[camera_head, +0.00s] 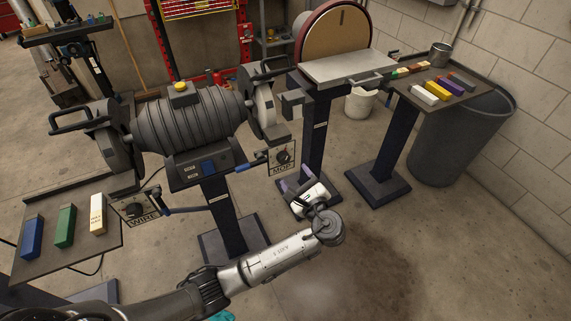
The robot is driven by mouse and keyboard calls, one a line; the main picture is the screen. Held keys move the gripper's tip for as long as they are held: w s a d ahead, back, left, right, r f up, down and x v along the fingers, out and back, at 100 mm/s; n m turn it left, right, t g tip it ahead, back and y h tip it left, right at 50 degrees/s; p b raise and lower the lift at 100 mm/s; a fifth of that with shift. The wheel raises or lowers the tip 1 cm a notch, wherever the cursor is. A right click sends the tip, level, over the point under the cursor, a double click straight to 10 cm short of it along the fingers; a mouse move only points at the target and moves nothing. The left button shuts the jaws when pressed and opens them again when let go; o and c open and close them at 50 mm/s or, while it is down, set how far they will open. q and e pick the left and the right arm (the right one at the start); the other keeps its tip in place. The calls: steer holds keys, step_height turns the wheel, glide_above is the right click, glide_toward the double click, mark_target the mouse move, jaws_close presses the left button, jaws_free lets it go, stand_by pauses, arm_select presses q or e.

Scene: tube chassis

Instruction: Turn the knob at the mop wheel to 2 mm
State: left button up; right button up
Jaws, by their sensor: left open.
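The mop knob (283,156) is a small dark round knob on a square dial plate lettered MOP, at the right end of the grinder. Its scale is too small to read. The mop wheel (262,105) is a pale disc above it, partly behind its guard. My left gripper (295,178) reaches in from the bottom left on my arm. It is open, its two purple-grey fingers just below and right of the dial plate, apart from the knob in the picture. Nothing shows between the fingers. My right gripper is not in view.
A ribbed grinder (192,125) stands on a post, with a second WIRE dial (136,207) at left. A tray (62,268) holds coloured bars. A disc sander (335,35), a second tray table (432,102) and a dark bin (452,150) stand right. The floor at lower right is clear.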

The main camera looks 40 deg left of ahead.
mark_target(284, 160)
arm_select(q)
steer(key=b+x, duration=0.1)
steer(key=x, duration=0.4)
steer(key=shift+a, duration=0.15)
steer(key=shift+b+x, duration=0.3)
steer(key=shift+x, duration=0.6)
steer(key=c, duration=0.9)
steer(key=shift+c, duration=0.2)
